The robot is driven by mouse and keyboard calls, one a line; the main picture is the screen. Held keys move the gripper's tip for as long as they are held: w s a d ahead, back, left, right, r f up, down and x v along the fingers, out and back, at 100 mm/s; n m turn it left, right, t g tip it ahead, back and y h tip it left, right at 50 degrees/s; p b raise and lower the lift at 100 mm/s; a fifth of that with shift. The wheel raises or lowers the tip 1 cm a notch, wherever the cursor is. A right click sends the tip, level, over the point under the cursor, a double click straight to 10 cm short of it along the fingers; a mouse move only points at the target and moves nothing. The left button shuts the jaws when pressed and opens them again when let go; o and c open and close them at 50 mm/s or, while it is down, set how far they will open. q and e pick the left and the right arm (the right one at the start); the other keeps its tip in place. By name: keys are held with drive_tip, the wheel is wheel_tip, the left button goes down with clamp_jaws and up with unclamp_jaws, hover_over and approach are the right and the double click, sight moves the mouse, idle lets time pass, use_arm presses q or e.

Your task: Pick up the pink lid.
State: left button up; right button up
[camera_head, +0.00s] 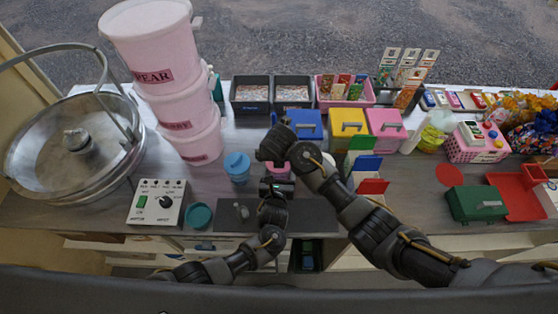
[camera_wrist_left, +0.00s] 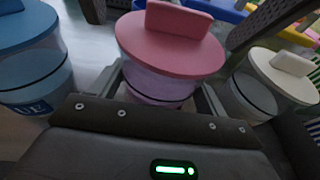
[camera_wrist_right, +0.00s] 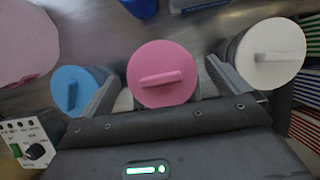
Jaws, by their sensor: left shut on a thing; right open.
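The pink lid (camera_wrist_right: 163,72) is a round disc with a bar handle, in the middle of the right wrist view. In the left wrist view the pink lid (camera_wrist_left: 170,45) sits on a clear jar (camera_wrist_left: 158,90) with lilac contents. My left gripper (camera_head: 277,187) is shut on this jar's body, below the lid. My right gripper (camera_head: 272,148) is open above the jar, pointing down. In the right wrist view its fingers (camera_wrist_right: 163,88) stand on either side of the lid, and I cannot tell whether they touch it. In the head view the grippers partly hide the jar.
A blue-lidded jar (camera_head: 237,165) stands left of the pink one and a white-lidded jar (camera_wrist_right: 272,52) right of it, both close. Pink buckets (camera_head: 180,95) are stacked at the left. A control box (camera_head: 157,202) and a teal lid (camera_head: 199,215) are nearer the front.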

use_arm(q)
drive_tip(key=shift+r, duration=0.15)
use_arm(e)
drive_tip(key=c, duration=0.9)
